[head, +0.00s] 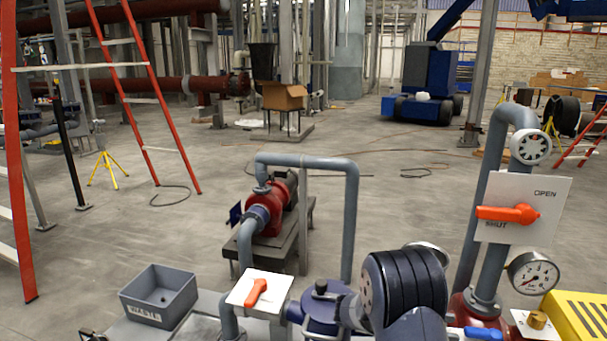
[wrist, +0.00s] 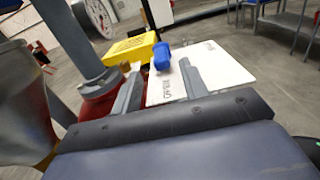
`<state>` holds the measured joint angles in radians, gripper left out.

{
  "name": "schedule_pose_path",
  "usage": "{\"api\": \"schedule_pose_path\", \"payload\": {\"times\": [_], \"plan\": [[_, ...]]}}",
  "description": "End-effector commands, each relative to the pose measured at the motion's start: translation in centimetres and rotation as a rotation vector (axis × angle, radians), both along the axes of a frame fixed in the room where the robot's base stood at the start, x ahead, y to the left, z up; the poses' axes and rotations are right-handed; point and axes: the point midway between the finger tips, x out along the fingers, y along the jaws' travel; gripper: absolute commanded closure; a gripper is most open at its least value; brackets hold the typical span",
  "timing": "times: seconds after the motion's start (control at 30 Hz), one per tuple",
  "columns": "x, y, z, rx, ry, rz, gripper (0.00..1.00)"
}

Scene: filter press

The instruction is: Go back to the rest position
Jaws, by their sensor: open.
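My gripper (wrist: 160,68) is open in the wrist view, with its two grey fingers apart and nothing held. A blue valve handle (wrist: 161,57) shows between and just beyond the fingertips, over a white plate (wrist: 222,66). I see no contact, and the exact gap is hard to tell. In the head view the blue handle (head: 482,333) is at the bottom edge, partly cut off. The dark ringed section of my arm (head: 405,288) stands left of it; my fingers are not visible there.
A gauge (head: 532,272), a grey pipe (head: 495,190) and a plate with an orange handle (head: 508,213) stand close right of my arm. A yellow box (head: 580,318) is at lower right. A red pump (head: 265,212) and a waste bin (head: 158,297) are left. Open floor lies beyond.

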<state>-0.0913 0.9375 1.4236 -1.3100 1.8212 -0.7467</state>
Motion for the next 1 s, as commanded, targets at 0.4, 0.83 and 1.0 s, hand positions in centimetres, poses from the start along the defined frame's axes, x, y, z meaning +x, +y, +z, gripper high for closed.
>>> {"api": "schedule_pose_path", "payload": {"times": [0.4, 0.83, 1.0], "plan": [[-1.4, -4.6, 0.3, 0.001, 0.002, -0.005, 0.58], [-2.8, -8.5, 0.1, 0.001, 0.003, 0.129, 0.58], [-2.9, -8.5, 0.1, 0.0, 0.002, 0.198, 0.58]]}}
